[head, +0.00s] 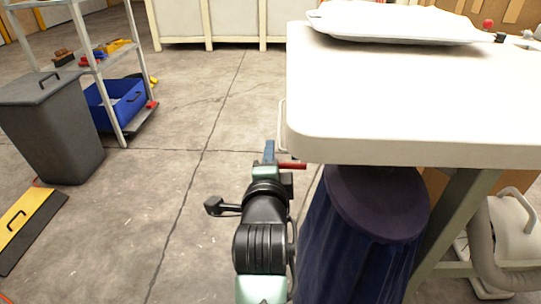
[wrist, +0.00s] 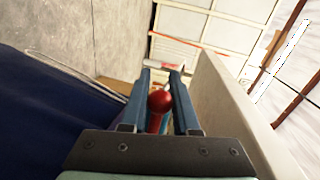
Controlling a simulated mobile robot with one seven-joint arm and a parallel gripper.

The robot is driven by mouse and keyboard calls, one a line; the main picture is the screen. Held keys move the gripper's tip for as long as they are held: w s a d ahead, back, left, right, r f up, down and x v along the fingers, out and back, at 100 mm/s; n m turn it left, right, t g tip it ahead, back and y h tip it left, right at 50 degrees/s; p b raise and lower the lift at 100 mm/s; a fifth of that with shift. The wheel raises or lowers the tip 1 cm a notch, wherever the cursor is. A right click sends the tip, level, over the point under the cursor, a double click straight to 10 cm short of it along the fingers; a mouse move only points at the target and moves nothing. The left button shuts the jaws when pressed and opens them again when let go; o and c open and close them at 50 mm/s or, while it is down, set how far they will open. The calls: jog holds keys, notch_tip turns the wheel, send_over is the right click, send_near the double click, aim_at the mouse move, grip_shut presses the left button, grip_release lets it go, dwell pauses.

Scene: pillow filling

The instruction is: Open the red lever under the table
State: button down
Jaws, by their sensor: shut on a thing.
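The red lever (head: 291,165) sticks out to the left from under the front left corner of the white table (head: 420,150). In the wrist view its round red knob (wrist: 160,101) sits between the two blue fingers of my gripper (wrist: 161,92). My gripper also shows in the head view (head: 269,152), at the table's left edge, just below the tabletop level. It is shut on the lever. The lever's inner end is hidden under the tabletop.
A dark blue cylindrical stool or bag (head: 362,225) stands under the table, close to the right of my arm. A grey bin (head: 50,125) and a shelf rack (head: 100,80) stand at the left. The concrete floor between is clear.

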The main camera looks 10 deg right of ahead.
jog(key=c, duration=0.7)
grip_release()
jog(key=shift+o, duration=0.2)
jog(key=shift+s+r, duration=0.1)
jog(key=p+v, duration=0.3)
jog(key=v, duration=0.9)
jog(key=shift+s, duration=0.4)
jog(key=shift+a+r, duration=0.1)
jog(key=shift+a, duration=0.05)
jog(key=s+a+r+n+t+y, duration=0.1)
jog(key=a+r+n+t, duration=0.2)
jog(key=r, duration=0.6)
jog(key=r+n+t, duration=0.2)
jog(key=r+n, duration=0.3)
jog(key=r, duration=0.4)
jog(key=s+a+r+n+t+y, duration=0.1)
jog(key=a+r+n+t, duration=0.15)
jog(key=r+n, duration=0.45)
jog(key=s+a+r+n+t+y+p, duration=0.1)
jog(key=s+r+n+t, duration=0.15)
jog(key=r, duration=0.45)
jog(key=s+a+r+n+t+y, duration=0.1)
jog(key=s+r+n+t, duration=0.2)
jog(key=r, duration=0.5)
notch_tip(320, 180, up, 35)
jog(key=g+p, duration=0.1)
jog(key=p, duration=3.5)
jog(key=shift+s, duration=0.15)
